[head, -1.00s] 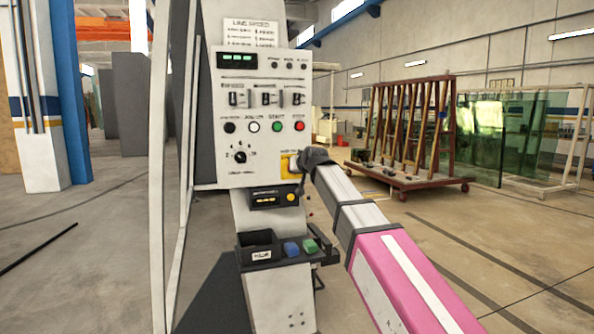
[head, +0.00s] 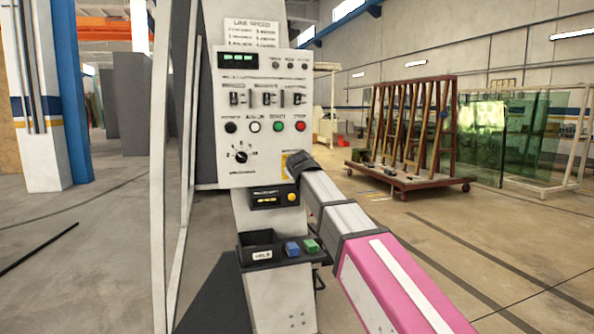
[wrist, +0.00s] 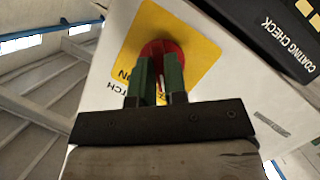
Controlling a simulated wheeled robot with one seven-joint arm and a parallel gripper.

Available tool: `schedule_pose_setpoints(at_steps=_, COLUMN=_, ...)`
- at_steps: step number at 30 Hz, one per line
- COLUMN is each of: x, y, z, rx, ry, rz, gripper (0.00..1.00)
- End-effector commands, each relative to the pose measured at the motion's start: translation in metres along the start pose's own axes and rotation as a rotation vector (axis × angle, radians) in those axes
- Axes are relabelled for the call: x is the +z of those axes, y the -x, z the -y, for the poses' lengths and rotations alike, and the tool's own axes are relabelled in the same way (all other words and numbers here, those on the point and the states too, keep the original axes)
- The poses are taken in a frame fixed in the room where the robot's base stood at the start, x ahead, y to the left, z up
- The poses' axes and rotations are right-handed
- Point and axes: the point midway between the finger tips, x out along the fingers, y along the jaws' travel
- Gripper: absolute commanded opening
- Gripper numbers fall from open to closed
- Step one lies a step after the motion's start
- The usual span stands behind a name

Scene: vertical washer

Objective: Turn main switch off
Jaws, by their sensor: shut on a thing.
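The main switch (wrist: 163,48) is a round red knob on a yellow plate (wrist: 205,60) in the wrist view. Part of the lettering on the plate shows, and the rest is hidden behind my gripper. My gripper (wrist: 160,72) has its two green fingers on either side of the knob's grip and is shut on it. In the head view my gripper end hides the knob, and only a bit of the yellow plate (head: 285,165) shows at the lower right of the white control panel (head: 262,110).
The panel carries several buttons, small switches and a black rotary dial (head: 241,157). Below it are a display box with a yellow button (head: 292,197) and a tray (head: 262,255) beside a blue and a green block. A glass rack (head: 405,135) stands far right.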

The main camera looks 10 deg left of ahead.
Motion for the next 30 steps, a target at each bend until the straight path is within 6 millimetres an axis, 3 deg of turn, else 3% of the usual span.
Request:
schedule_pose_setpoints(at_steps=23, x=0.0016, y=0.0003, z=0.0012, rx=0.035, ry=0.089, rz=0.004, gripper=0.00)
schedule_pose_setpoints(at_steps=24, x=0.0016, y=0.0003, z=0.0012, rx=0.035, ry=0.089, rz=0.003, gripper=0.26)
schedule_pose_setpoints(at_steps=25, x=0.0015, y=0.0003, z=0.0011, rx=0.035, ry=0.089, rz=0.003, gripper=0.35)
schedule_pose_setpoints(at_steps=30, x=0.0009, y=0.0001, z=0.0008, rx=0.035, ry=0.088, rz=0.002, gripper=0.38)
